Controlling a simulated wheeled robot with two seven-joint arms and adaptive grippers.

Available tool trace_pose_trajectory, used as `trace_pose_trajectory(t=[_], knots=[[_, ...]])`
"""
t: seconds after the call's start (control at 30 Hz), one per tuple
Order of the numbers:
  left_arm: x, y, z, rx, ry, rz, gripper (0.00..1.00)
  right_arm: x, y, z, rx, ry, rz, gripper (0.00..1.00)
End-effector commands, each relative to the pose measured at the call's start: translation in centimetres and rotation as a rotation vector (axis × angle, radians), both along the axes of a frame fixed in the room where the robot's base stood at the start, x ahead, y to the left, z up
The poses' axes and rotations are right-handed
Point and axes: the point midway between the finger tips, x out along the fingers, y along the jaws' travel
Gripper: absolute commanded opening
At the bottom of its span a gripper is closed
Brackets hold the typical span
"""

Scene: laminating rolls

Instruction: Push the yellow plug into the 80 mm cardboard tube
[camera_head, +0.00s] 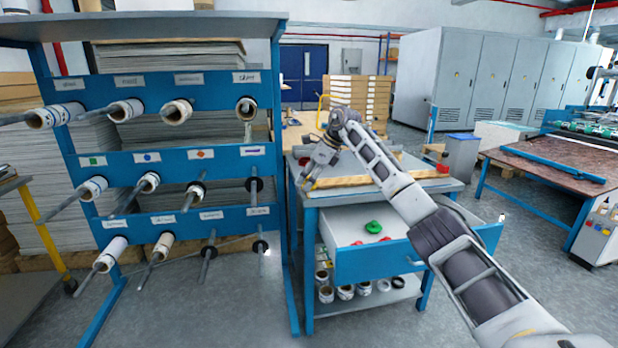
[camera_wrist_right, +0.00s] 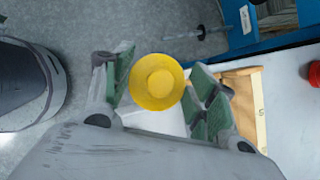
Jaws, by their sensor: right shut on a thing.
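The yellow plug (camera_wrist_right: 158,82) is a round disc with a raised centre, held between the green finger pads of my right gripper (camera_wrist_right: 160,88) in the right wrist view. In the head view my right gripper (camera_head: 312,180) points down near the left edge of the workbench, and the plug cannot be made out there. I cannot tell which tube is the 80 mm one. My left gripper is out of view.
The blue workbench (camera_head: 462,184) has an open drawer (camera_head: 400,262) holding a green piece (camera_head: 373,227) and red pieces. A wooden frame (camera_wrist_right: 246,110) lies on its top. Several rolls stand on its lower shelf. Rods stick out from the rack. Floor in front is clear.

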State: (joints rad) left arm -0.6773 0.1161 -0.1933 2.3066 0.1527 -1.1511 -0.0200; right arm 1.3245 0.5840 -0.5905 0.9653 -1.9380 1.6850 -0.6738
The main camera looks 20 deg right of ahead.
Motion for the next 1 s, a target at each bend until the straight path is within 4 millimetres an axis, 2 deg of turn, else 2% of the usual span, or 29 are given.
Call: trace_pose_trajectory(t=[0.6,1.0], knots=[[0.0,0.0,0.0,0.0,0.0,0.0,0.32,-4.1,1.8,0.4,0.002,0.0,0.537,0.39],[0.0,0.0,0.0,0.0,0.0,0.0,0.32,-6.2,2.2,0.6,-0.001,0.0,0.814,0.39]])
